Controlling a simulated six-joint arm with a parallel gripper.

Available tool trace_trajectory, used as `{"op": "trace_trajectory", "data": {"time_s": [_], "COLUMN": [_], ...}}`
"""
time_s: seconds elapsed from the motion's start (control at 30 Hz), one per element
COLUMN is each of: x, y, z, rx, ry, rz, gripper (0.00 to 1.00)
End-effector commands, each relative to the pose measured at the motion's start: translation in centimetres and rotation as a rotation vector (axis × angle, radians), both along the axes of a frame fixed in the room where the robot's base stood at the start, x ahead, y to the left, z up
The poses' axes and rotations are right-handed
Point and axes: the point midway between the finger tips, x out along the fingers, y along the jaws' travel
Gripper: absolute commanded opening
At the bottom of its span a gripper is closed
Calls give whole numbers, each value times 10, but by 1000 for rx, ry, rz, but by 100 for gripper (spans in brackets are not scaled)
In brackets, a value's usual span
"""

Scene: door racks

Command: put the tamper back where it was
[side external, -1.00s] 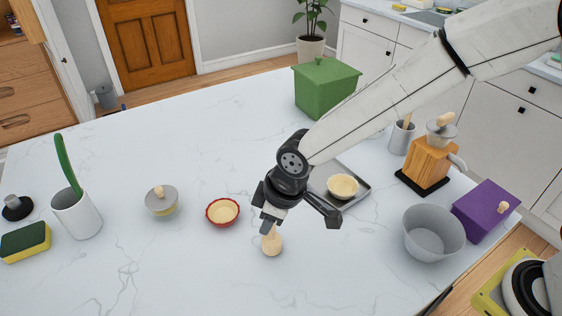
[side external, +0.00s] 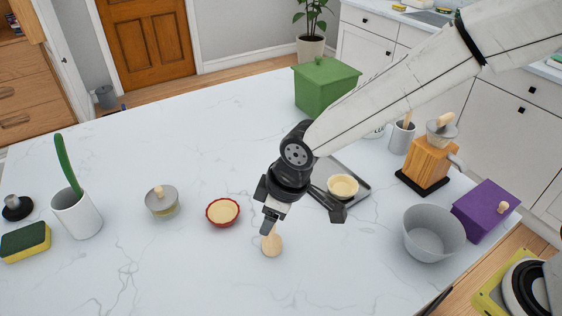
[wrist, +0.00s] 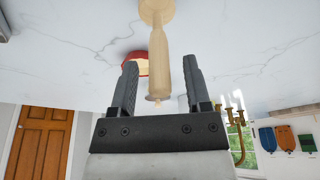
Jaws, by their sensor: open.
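The wooden tamper (side external: 272,245) stands on the white marble counter, its wide round end down. In the wrist view the tamper (wrist: 159,55) has a pale slim handle that reaches between my two fingers. My gripper (side external: 268,226) is open around the upper handle, with a visible gap on each side in the wrist view. In the side view my fingers hide the top of the handle.
A red tart dish (side external: 222,212) and a lidded bowl (side external: 162,201) stand left of the tamper. A grey tray (side external: 357,200) bearing a pale tart shell (side external: 342,187) and a grey bowl (side external: 434,233) are to the right. The counter in front is clear.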

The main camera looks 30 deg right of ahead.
Motion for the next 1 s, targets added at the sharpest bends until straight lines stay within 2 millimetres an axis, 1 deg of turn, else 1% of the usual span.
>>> {"op": "trace_trajectory", "data": {"time_s": [0.6,0.8,1.0], "x": [-17,-21,-22], "y": [-17,-21,-22], "z": [78,94,99], "rx": [1,0,-1], "ry": [-3,0,-1], "rz": [0,-1,0], "gripper": [62,62,62]}}
